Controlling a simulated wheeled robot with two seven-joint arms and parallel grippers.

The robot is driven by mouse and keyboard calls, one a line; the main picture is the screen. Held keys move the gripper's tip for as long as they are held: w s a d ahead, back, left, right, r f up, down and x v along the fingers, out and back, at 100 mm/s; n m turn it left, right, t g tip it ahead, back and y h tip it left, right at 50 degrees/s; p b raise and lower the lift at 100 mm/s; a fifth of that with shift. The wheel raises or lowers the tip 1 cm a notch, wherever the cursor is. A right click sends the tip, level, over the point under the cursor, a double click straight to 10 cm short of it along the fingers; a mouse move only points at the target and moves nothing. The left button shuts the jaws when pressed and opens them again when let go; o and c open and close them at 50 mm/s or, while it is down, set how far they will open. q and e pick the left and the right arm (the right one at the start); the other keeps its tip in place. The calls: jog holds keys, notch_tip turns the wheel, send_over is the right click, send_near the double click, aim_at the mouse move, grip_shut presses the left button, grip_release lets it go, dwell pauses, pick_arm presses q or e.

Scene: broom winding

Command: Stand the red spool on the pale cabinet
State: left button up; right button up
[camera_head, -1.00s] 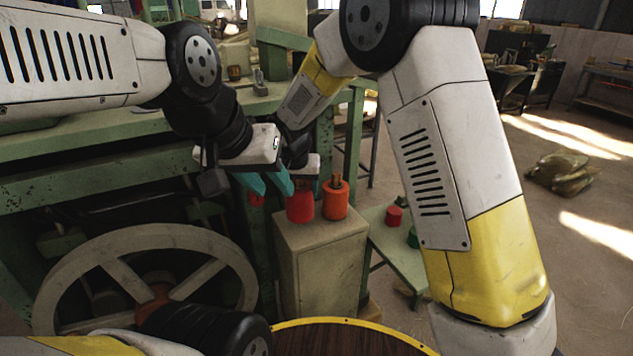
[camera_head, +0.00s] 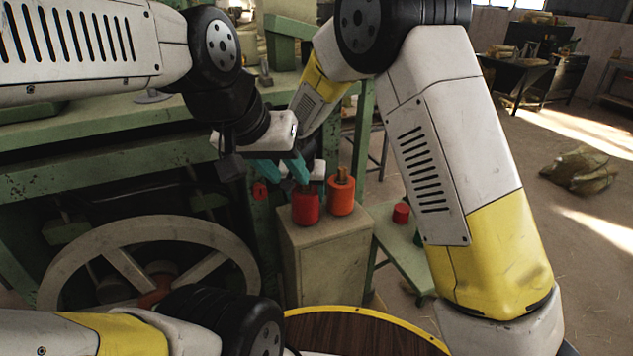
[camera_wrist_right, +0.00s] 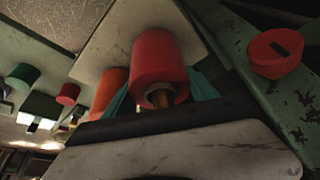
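The red spool (camera_head: 305,208) stands upright on the pale cabinet (camera_head: 328,262), its wooden peg on top. In the right wrist view the red spool (camera_wrist_right: 160,55) stands in front of my right gripper (camera_wrist_right: 160,92), whose teal fingers show at either side, wider apart than the spool. Their tips are partly hidden by it. In the head view my right gripper's fingers are mostly hidden behind my left gripper and the spools. My left gripper (camera_head: 287,178) is open and empty, its teal fingers above and left of the red spool.
An orange spool (camera_head: 341,197) stands close to the right of the red one. A low green table (camera_head: 400,245) to the right holds another red spool (camera_head: 401,213). A large wheel (camera_head: 150,262) is at the left, below the green bench.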

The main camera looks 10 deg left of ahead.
jog(key=shift+o, duration=1.4)
jog(key=shift+r, duration=0.15)
jog(key=shift+s+r, duration=0.1)
jog(key=shift+r, duration=0.25)
jog(key=v, duration=1.1)
jog(key=s+d+r, duration=0.2)
jog(key=d+r, duration=0.5)
jog(key=d, duration=0.5)
jog(key=s+d+r+y, duration=0.1)
jog(key=s+d+r, duration=0.1)
jog(key=s+d, duration=0.7)
jog(key=s+d+r+t, duration=0.1)
jog(key=s+d+r, duration=0.1)
jog(key=s+d, duration=0.7)
jog(key=shift+d+t+y, duration=0.3)
jog(key=shift+d+y, duration=0.05)
jog(key=shift+y, duration=0.05)
